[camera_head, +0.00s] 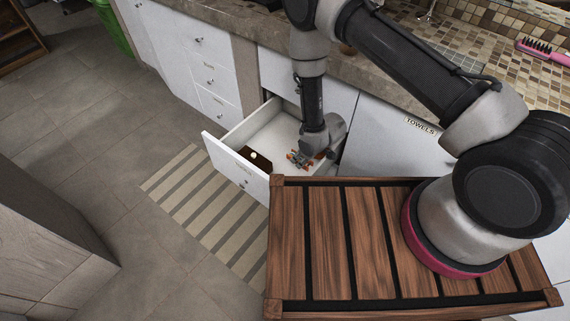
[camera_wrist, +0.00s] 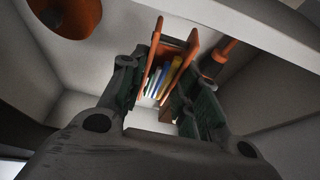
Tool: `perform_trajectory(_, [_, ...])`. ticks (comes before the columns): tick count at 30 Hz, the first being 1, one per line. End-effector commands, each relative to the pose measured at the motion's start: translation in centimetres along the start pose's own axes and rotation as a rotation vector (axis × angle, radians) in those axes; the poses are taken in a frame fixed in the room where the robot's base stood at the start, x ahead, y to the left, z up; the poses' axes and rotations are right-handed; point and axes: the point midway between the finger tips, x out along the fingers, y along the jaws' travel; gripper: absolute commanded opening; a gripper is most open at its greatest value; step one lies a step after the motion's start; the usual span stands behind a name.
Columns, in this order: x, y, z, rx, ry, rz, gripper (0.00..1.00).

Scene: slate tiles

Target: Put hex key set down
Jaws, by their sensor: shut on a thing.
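The hex key set (camera_wrist: 163,75) has an orange frame with several coloured keys in it. In the wrist view it sits between the two fingers of my gripper (camera_wrist: 160,95), which is shut on it. In the head view the hex key set (camera_head: 299,157) shows at the end of my gripper (camera_head: 305,160), inside the open white drawer (camera_head: 236,136). My fingers and arm hide part of it in the head view. I cannot tell whether the set touches the drawer floor.
A dark brown object (camera_head: 256,157) with a pale spot lies at the drawer's front. In the wrist view a round orange-brown thing (camera_wrist: 66,14) and an orange-handled tool (camera_wrist: 221,52) are close by. The drawer walls surround my gripper. A striped rug (camera_head: 205,200) lies on the floor.

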Motion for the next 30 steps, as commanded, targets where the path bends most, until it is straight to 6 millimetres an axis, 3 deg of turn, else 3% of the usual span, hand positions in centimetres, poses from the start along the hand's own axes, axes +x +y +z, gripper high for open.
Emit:
perform_trajectory(3, [2.1,0.0,0.9,0.001,-0.001,0.0,0.03])
perform_trajectory(16, [6.7,0.1,2.8,0.002,-0.001,0.0,0.03])
perform_trajectory(26, [7.0,0.1,2.9,0.002,0.0,0.001,0.03])
perform_trajectory(27, [7.1,0.1,2.9,0.002,-0.001,0.001,0.34])
perform_trajectory(30, [7.0,0.1,2.9,0.002,-0.001,0.001,0.52])
